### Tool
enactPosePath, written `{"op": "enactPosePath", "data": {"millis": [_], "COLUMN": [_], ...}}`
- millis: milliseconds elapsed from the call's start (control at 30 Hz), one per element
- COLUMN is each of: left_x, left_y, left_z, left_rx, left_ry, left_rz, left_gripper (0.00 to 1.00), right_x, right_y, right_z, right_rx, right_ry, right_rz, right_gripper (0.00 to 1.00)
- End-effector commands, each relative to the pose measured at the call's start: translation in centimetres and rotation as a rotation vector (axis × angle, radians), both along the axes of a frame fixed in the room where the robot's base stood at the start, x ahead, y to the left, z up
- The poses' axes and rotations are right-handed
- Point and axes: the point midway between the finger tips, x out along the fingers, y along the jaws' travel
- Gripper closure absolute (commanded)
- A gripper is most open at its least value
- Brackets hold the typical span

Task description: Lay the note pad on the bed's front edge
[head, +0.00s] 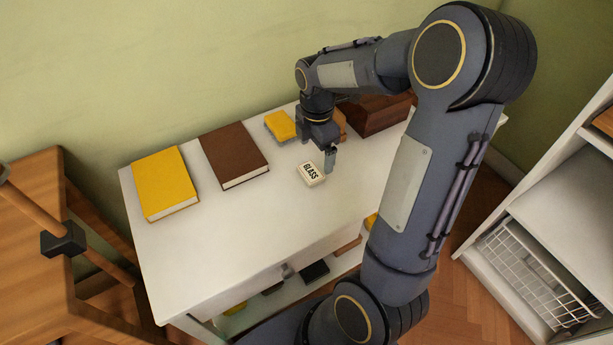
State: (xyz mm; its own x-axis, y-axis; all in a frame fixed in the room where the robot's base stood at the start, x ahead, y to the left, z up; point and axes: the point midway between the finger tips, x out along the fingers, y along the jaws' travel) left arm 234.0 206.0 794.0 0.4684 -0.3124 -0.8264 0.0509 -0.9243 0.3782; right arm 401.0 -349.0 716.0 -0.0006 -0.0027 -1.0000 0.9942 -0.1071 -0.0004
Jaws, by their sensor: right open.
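My right gripper (328,160) points down over the white cabinet top, open, with one finger beside a small white block lettered "GLASS" (311,173). I cannot tell whether they touch. A small yellow pad-like item (280,125) lies behind and left of the gripper; it may be the note pad, but I cannot tell for sure. No bed can be made out clearly. My left gripper is out of view.
The white cabinet (240,240) also bears a yellow book (164,182), a brown book (233,153) and a dark brown box (376,113). Wooden furniture (25,195) stands at left. A white shelf unit (560,190) with a wire basket (535,270) stands at right. The cabinet's front left top is clear.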

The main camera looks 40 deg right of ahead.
Motion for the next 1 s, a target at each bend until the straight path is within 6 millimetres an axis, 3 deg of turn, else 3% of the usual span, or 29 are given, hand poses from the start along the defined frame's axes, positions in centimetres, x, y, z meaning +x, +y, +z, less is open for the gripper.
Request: {"op": "enactPosePath", "data": {"millis": [400, 733, 1000], "left_x": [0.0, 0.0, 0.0], "left_y": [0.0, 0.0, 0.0], "left_z": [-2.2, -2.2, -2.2], "left_rx": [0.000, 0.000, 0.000], "left_ry": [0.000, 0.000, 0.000], "left_rz": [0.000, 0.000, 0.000], "left_gripper": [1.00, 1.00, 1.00], "right_x": [0.3, 0.3, 0.3], "right_y": [0.1, 0.1, 0.1], "right_z": [-5.8, -6.4, -6.4], "right_rx": [0.003, 0.003, 0.003], "right_ry": [0.003, -0.001, -0.001], "right_rz": [-0.002, -0.003, -0.004], "right_gripper": [0.11, 0.11, 0.45]}}
